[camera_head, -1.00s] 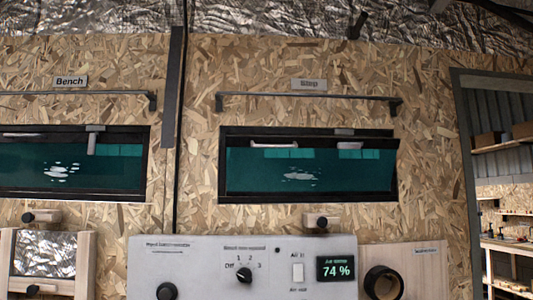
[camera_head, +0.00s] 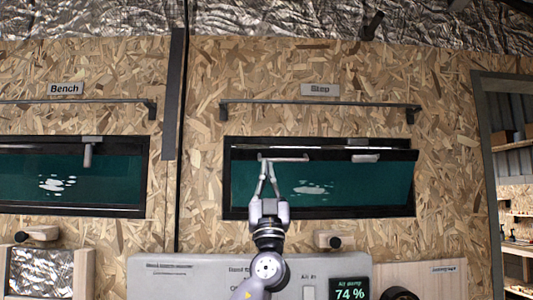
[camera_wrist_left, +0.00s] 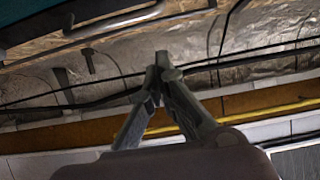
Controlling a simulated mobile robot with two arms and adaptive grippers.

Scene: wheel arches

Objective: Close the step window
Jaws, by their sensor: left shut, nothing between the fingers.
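The Step window (camera_head: 345,190) is a dark-framed teal pane under the sign "Step" (camera_head: 320,89) in the head view. Its sash stands tilted, its top edge leaning out of the frame, with a dark gap above. A pale bar handle (camera_head: 290,159) sits at the sash's top left, and a light latch piece (camera_head: 365,157) at its top right. My left gripper (camera_head: 266,160) is shut and empty, fingertips up at the handle's left end; contact cannot be told. In the left wrist view its fingertips (camera_wrist_left: 162,60) meet, with a bar handle (camera_wrist_left: 112,20) up left. My right gripper is not in view.
A dark rail (camera_head: 320,104) runs above the window. The Bench window (camera_head: 60,182) is at the left. Below are a wooden peg (camera_head: 333,240) and a grey control panel (camera_head: 190,270) with a display (camera_head: 350,291). A doorway opens at the far right.

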